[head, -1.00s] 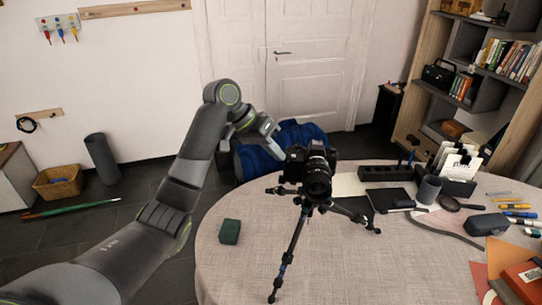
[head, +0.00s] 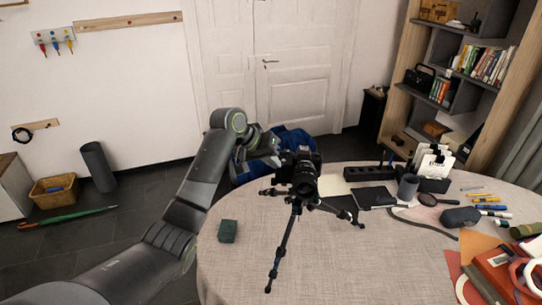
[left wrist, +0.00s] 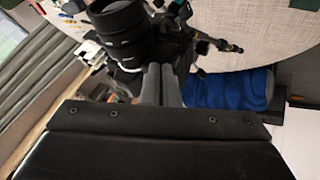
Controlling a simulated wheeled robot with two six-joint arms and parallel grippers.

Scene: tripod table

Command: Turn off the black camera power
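The black camera (head: 301,170) stands on a small black tripod (head: 284,240) on the round table, its lens facing toward me. My left gripper (head: 273,156) is at the camera's upper left side, very close to it; I cannot tell whether it touches. In the left wrist view the two grey fingers (left wrist: 161,84) are together, with nothing visible between them. The camera's large lens (left wrist: 120,30) shows just beyond and left of them. The camera's power switch cannot be made out. My right gripper is not in view.
The table (head: 340,265) has a dark green box (head: 228,231) left of the tripod. A blue cloth item (head: 292,140) is behind the camera.

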